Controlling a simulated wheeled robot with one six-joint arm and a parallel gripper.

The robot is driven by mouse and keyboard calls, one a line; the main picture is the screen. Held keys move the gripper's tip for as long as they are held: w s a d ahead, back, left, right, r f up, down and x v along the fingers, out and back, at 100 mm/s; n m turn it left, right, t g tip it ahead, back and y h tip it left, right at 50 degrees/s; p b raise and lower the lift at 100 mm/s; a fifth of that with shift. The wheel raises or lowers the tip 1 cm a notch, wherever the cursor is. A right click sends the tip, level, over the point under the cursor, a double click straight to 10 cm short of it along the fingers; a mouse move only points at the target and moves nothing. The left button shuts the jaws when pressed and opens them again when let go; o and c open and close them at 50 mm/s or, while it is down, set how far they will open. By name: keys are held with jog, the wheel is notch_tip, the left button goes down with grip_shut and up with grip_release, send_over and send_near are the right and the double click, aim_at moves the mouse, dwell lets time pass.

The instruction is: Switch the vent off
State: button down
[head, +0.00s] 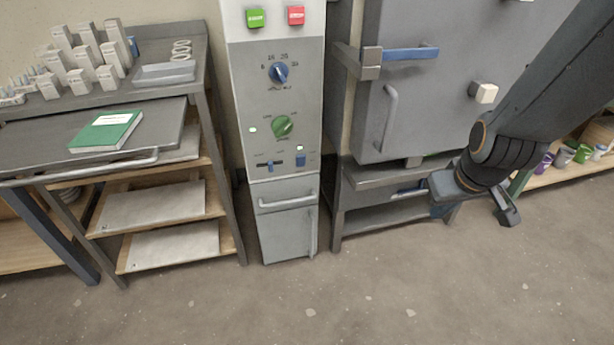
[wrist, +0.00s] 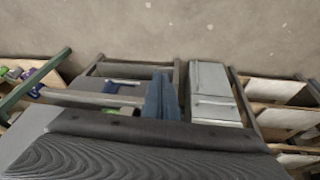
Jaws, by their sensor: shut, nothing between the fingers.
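The control column (head: 276,105) stands between the left bench and the kiln. Its grey panel has a blue dial (head: 279,72), a green knob (head: 282,126), a small blue slider (head: 270,163) at lower left and a blue switch (head: 300,160) at lower right. Small lights glow beside the green knob and above the blue switch. The labels are too small to read, so I cannot tell which control is the vent. My gripper (head: 440,208) is shut and empty, in front of the kiln stand, right of the column and apart from it. Its blue fingers (wrist: 162,97) show together in the wrist view.
A green button (head: 256,18) and a red button (head: 296,15) sit above the panel. A bench with a green book (head: 106,131) stands left. The floor in front (head: 330,295) is clear.

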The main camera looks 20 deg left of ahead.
aim_at(303, 159)
jog(key=w+a+f+n+t+y+b, duration=0.3)
jog(key=w+a+f+n+t+b, duration=0.55)
jog(key=w+a+f, duration=0.6)
jog(key=s+a+f+n+t+y+b, duration=0.1)
jog(key=a+f+n+t+y+b, duration=0.1)
jog(key=a+n+y+b, duration=0.2)
jog(key=s+a+f+n+t+y+b, duration=0.2)
jog(key=a+f+n+t+y+b, duration=0.1)
jog(key=a+n+b, duration=0.4)
jog(key=a+b, duration=0.2)
jog(key=a, duration=0.2)
jog(key=shift+a+t+y+b, duration=0.2)
jog(key=shift+t+y+b, duration=0.15)
jog(key=shift+y, duration=0.05)
jog(key=shift+w, duration=0.1)
jog(key=b+x, duration=0.3)
jog(key=x, duration=1.1)
jog(key=shift+f, duration=0.15)
